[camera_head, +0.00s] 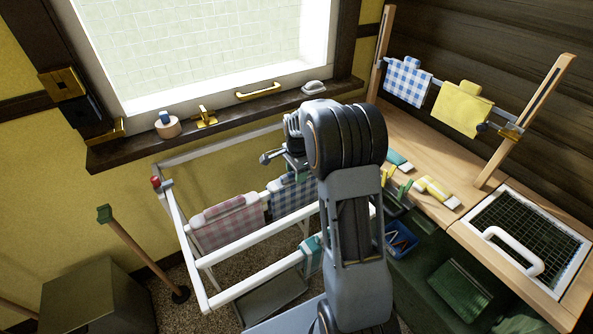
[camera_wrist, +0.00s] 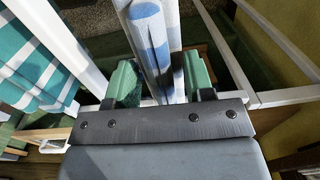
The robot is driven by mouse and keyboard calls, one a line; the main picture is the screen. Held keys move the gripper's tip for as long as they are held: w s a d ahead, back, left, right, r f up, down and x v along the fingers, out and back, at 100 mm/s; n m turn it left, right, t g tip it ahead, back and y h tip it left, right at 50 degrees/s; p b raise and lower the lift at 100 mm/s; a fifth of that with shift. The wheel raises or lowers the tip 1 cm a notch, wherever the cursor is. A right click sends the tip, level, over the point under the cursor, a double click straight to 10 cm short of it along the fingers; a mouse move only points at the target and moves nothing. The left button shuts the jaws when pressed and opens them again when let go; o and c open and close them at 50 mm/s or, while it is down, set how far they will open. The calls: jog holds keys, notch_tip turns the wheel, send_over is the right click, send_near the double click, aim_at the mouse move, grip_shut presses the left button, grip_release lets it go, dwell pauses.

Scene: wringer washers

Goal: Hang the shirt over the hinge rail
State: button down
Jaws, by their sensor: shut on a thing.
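My gripper (camera_wrist: 158,88) has green pads on either side of a blue-and-white cloth (camera_wrist: 152,40), shut on its raised top part. In the head view this dark blue checked cloth (camera_head: 290,196) is at the white drying rack (camera_head: 250,243), partly hidden by my arm. I cannot tell whether it still rests on the rack's bar. A pink checked cloth (camera_head: 228,226) hangs just left of it. A teal striped cloth (camera_wrist: 32,62) hangs nearby. No thing is clearly marked as the shirt or the hinge rail.
A blue checked cloth (camera_head: 407,82) and a yellow cloth (camera_head: 461,108) hang on a rail between wooden posts above the bench (camera_head: 395,130). A windowsill (camera_head: 225,125) holds small fittings.

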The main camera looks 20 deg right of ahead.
jog(key=shift+f, duration=0.25)
jog(key=shift+c, duration=2.1)
grip_release()
jog(key=shift+s+r+p, duration=0.1)
jog(key=shift+r+p, duration=2.45)
jog(key=shift+r, duration=1)
